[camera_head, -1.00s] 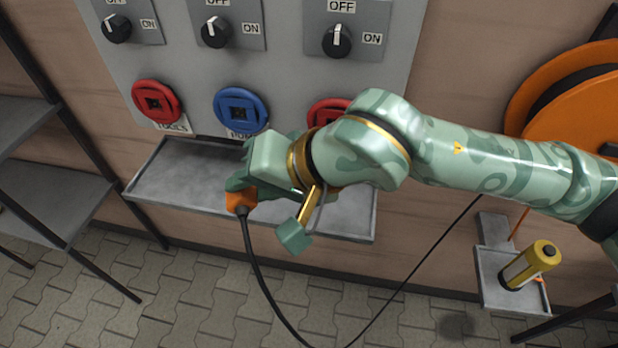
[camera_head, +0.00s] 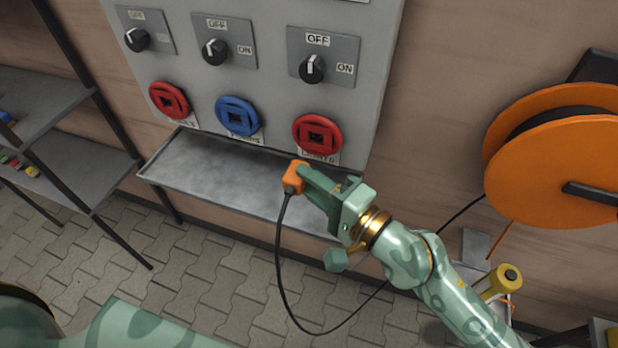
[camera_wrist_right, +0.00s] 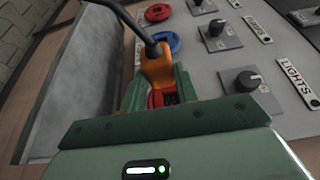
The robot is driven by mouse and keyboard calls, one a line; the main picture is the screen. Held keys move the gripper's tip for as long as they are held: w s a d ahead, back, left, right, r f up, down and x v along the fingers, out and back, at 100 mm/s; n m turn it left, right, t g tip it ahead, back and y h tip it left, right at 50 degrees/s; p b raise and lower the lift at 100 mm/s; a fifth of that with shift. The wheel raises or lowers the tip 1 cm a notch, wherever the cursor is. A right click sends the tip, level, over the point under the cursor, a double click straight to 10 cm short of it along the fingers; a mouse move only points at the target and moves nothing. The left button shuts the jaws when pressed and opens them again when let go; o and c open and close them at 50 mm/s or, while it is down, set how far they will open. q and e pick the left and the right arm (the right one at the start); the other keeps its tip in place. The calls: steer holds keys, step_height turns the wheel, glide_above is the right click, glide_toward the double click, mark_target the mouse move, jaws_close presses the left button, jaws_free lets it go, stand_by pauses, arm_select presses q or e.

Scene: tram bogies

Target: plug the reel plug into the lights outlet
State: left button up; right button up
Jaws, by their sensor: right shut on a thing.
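The orange reel plug (camera_head: 295,177) is held by my right gripper (camera_head: 308,182), which is shut on it. The black cable hangs from the plug in a loop. The lights outlet (camera_head: 317,135) is a red round socket at the right of the panel, with its label partly hidden below it. The plug is apart from it, below and a little to the left in the head view. In the right wrist view the plug (camera_wrist_right: 157,66) sits between the green fingers (camera_wrist_right: 157,84), with a red outlet (camera_wrist_right: 156,98) partly hidden behind it. My left gripper does not show.
A blue outlet (camera_head: 239,114) and another red outlet (camera_head: 169,100) are to the left, under the rotary switches (camera_head: 312,68). A grey tray (camera_head: 215,176) juts out below the panel. The orange cable reel (camera_head: 555,165) is at right, dark shelves (camera_head: 75,165) at left.

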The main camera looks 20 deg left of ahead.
steer(key=w+b, duration=0.4)
steer(key=w, duration=0.1)
steer(key=shift+w+d+b, duration=0.1)
steer(key=shift+w+b, duration=0.2)
steer(key=shift+w, duration=0.1)
steer(key=shift+r+p, duration=0.1)
steer(key=shift+p, duration=0.45)
stand_by(2.0)
steer(key=shift+w+d+b, duration=0.1)
steer(key=shift+w+b, duration=0.25)
steer(key=shift+w, duration=0.1)
stand_by(0.3)
steer(key=o, duration=1)
